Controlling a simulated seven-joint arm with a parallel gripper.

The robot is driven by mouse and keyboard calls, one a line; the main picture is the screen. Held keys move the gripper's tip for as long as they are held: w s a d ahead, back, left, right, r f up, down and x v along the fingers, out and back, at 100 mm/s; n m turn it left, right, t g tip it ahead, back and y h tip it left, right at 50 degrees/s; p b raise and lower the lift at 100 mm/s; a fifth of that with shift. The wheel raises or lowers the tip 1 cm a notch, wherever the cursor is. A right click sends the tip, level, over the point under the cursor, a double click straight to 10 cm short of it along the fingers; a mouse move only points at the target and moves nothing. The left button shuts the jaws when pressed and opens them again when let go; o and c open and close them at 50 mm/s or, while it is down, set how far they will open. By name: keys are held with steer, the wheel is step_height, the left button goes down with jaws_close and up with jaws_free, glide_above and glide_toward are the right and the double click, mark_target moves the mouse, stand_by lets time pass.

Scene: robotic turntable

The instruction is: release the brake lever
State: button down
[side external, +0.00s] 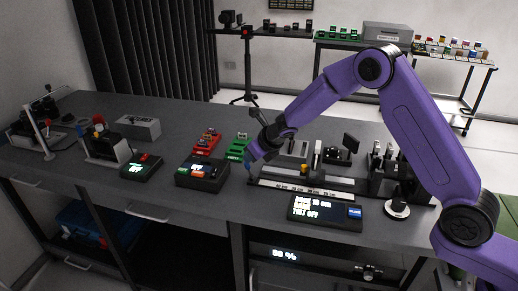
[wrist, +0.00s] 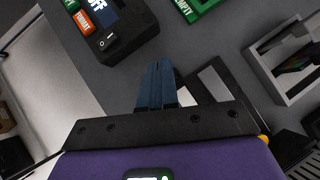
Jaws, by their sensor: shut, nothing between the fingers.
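My gripper (side external: 250,168) is low over the bench, just right of a black control box (side external: 203,173) and at the left end of a long station with a scale strip (side external: 305,188). In the wrist view its blue fingers (wrist: 157,78) are shut together with nothing between them. They point towards the grey bench top, below and right of the control box (wrist: 115,45). I cannot make out which part is the brake lever; no lever is clear near the fingers in the wrist view.
A green tray (side external: 238,148) and a red tray (side external: 207,142) lie behind the control box. A display panel (side external: 326,212) stands near the front edge. Upright posts and a black plate (side external: 350,143) stand at the right.

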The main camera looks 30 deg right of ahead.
steer(key=v, duration=1.7)
steer(key=shift+r, duration=0.1)
stand_by(0.4)
